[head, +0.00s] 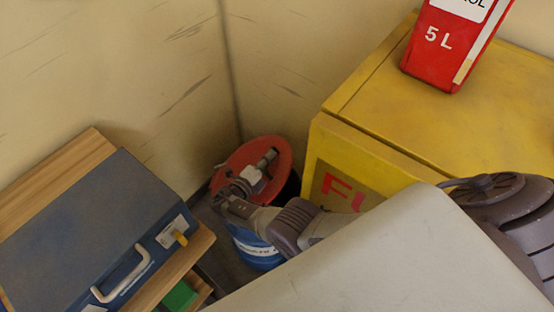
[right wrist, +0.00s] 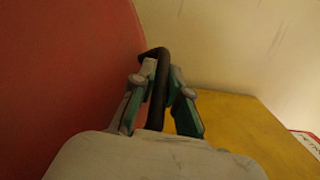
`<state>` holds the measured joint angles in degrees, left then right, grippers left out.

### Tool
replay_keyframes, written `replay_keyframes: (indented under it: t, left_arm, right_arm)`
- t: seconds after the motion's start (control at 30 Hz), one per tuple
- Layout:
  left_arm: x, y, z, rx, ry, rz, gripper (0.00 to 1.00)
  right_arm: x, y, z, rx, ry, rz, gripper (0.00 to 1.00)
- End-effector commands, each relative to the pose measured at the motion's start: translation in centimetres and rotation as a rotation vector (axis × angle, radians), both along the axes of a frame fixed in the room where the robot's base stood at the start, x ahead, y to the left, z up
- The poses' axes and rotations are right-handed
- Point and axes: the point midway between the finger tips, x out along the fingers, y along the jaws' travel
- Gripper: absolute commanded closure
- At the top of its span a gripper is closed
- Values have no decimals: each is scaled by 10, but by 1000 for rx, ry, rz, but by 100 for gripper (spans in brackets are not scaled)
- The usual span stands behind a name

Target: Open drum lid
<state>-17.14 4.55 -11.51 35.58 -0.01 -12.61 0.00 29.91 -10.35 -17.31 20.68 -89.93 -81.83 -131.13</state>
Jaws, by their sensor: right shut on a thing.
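A blue drum (head: 258,252) with a pale label stands on the floor in the corner. Its red lid (head: 281,148) looks tilted up, with a dark gap showing at its right side. My right gripper (head: 267,158) is in front of the lid's face. In the right wrist view, the right gripper (right wrist: 160,80) is shut on a dark bar-like handle (right wrist: 156,105). The red lid (right wrist: 70,70) fills the left of that view, close beside the fingers. The drum's inside is mostly hidden by my arm. My left gripper is out of view.
A yellow cabinet (head: 445,110) stands right of the drum, with a red 5 L can (head: 440,55) on top. A blue case (head: 95,225) lies on a wooden bench (head: 60,180) at the left. Walls close in behind the drum. A green item (head: 180,297) sits below the bench top.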

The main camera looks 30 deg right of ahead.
Motion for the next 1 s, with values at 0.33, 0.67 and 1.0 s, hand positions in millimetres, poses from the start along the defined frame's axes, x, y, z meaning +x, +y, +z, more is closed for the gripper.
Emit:
replay_keyframes:
  t: [0.33,0.67,1.0]
  left_arm:
    - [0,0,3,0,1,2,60]
    - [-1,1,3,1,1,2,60]
    - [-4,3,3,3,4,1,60]
  right_arm:
    - [8,6,11,0,-5,1,100]
    - [8,6,10,0,-3,1,75]
    - [7,7,10,1,-3,1,75]
